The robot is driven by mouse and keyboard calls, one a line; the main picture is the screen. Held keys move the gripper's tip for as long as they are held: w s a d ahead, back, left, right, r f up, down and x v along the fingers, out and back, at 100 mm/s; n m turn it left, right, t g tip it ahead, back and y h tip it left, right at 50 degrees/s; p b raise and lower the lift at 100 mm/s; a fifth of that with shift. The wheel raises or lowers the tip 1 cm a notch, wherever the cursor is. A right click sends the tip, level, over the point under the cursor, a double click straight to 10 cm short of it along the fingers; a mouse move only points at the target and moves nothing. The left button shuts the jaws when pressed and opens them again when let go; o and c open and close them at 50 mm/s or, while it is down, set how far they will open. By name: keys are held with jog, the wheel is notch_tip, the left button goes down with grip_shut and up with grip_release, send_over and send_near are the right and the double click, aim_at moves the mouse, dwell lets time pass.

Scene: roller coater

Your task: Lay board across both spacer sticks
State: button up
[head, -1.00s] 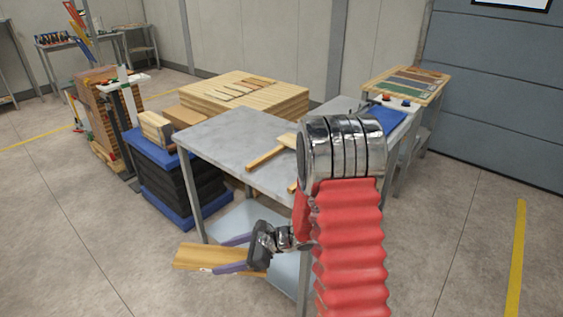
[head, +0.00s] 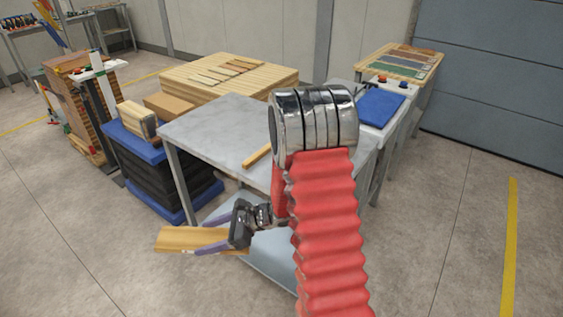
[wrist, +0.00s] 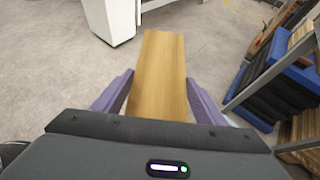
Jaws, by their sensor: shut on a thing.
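My gripper (head: 207,237) is shut on a light wooden board (head: 180,239), low beside the grey table's left front leg. In the wrist view the board (wrist: 158,70) sticks out lengthwise between the two purple fingers. The board is below tabletop height and apart from the sticks. One wooden spacer stick (head: 257,156) lies on the grey tabletop (head: 215,127), partly covered by my red and silver arm. The second stick is hidden behind my arm.
A pale wood stack (head: 190,80) with several thin strips stands behind the table. Blue and black crates (head: 165,175) stand close on its left. A white-topped machine with a blue pad (head: 381,107) is on its right. Floor is clear at front left.

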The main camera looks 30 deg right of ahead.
jog(key=shift+d+r, duration=0.1)
jog(key=shift+d, duration=0.15)
